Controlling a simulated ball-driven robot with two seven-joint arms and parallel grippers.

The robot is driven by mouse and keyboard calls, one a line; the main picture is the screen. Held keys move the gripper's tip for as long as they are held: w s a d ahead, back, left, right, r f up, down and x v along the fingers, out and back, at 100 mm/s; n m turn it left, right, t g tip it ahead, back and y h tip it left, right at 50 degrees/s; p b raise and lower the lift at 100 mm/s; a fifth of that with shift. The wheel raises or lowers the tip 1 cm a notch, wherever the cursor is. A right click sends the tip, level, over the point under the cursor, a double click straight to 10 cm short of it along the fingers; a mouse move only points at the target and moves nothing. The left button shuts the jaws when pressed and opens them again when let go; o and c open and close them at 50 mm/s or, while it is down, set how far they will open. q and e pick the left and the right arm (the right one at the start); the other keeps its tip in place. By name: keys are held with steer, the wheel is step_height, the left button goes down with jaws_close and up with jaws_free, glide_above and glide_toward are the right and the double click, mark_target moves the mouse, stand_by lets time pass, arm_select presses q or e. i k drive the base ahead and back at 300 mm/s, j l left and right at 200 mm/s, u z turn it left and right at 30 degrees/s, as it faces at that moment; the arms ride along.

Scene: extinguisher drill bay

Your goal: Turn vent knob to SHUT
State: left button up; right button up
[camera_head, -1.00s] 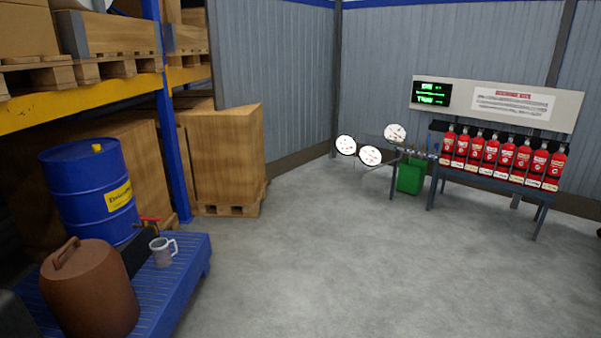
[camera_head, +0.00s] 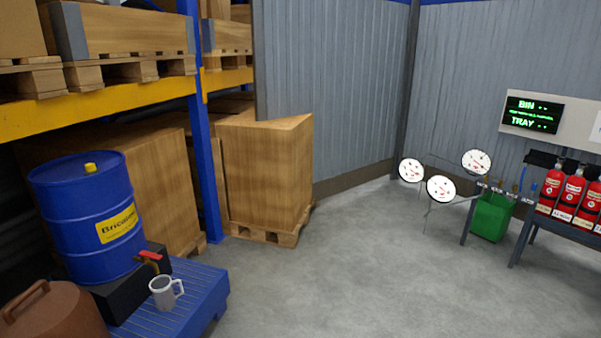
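A blue drum (camera_head: 75,222) with a yellow label stands at the left in the head view. A small yellow knob-like piece (camera_head: 90,168) sits on its top; it is too small to tell its setting, and no SHUT mark can be read. A tap with a red handle (camera_head: 150,255) is low at the drum's right side. A grey-white mug (camera_head: 163,293) stands on the blue slatted platform (camera_head: 205,305), near the tap. Neither of my grippers is in view.
A brown lidded container (camera_head: 55,318) is at the lower left. Pallet racking with a yellow beam (camera_head: 100,100) and a wooden crate (camera_head: 262,175) stand behind. Round dials (camera_head: 440,188), a green bin (camera_head: 491,217) and red extinguishers (camera_head: 572,188) are at the right. The middle floor is clear.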

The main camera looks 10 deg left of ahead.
mark_target(89, 167)
steer(key=i+j+u, duration=0.2)
steer(key=i, duration=0.4)
steer(key=i+u, duration=0.25)
steer(key=i, duration=0.35)
steer(key=i+l+u, duration=0.2)
steer(key=i, duration=0.4)
steer(key=i+u, duration=0.25)
steer(key=i, duration=0.35)
